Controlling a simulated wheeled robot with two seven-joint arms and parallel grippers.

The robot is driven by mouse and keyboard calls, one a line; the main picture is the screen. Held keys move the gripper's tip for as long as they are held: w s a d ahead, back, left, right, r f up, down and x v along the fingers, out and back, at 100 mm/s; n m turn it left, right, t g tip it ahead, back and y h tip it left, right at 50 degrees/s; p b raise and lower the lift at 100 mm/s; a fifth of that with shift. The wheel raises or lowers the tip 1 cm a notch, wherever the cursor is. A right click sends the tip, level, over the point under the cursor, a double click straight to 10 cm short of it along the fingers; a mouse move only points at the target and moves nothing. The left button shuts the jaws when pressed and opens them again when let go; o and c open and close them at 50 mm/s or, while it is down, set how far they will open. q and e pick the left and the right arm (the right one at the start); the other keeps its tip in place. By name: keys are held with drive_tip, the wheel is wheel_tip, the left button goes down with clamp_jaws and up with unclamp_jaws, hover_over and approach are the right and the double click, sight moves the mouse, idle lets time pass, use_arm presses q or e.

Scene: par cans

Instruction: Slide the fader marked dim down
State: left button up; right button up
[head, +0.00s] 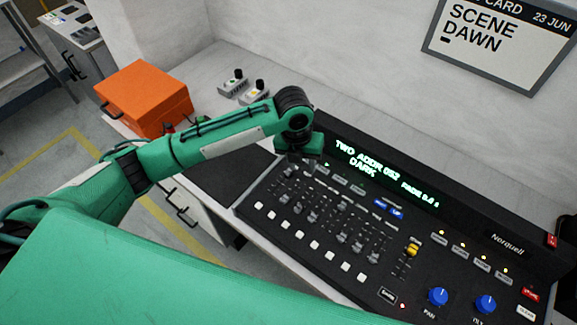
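The black lighting console (470,265) fills the right and lower middle of the head view. Several grey fader caps (343,207) stand in its slots, with white buttons (315,245) along the front. A yellow-capped fader (412,250) is to their right. The fader labels are too small to read, so I cannot tell which is marked dim. My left gripper (296,159) points down over the console's back left, above the leftmost faders. Its fingers are dark and partly hidden below the wrist, so their opening is unclear. My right gripper is not in view.
The console's display (380,175) reads "TWO ADDR", "DARK" and "FADE". Blue knobs (438,297) are at the front right. An orange box (145,98) and small switch boxes (233,84) stand behind my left arm. A wall sign (490,40) reads "SCENE DAWN".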

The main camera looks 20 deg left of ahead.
sight(288, 170)
use_arm(q)
drive_tip(key=w+a+r+m+y, duration=0.1)
drive_tip(key=w+a+r+m, duration=0.3)
drive_tip(key=a, duration=0.1)
wheel_tip(288, 170, down, 12)
drive_tip(key=p, duration=0.3)
drive_tip(key=shift+f, duration=0.85)
clamp_jaws()
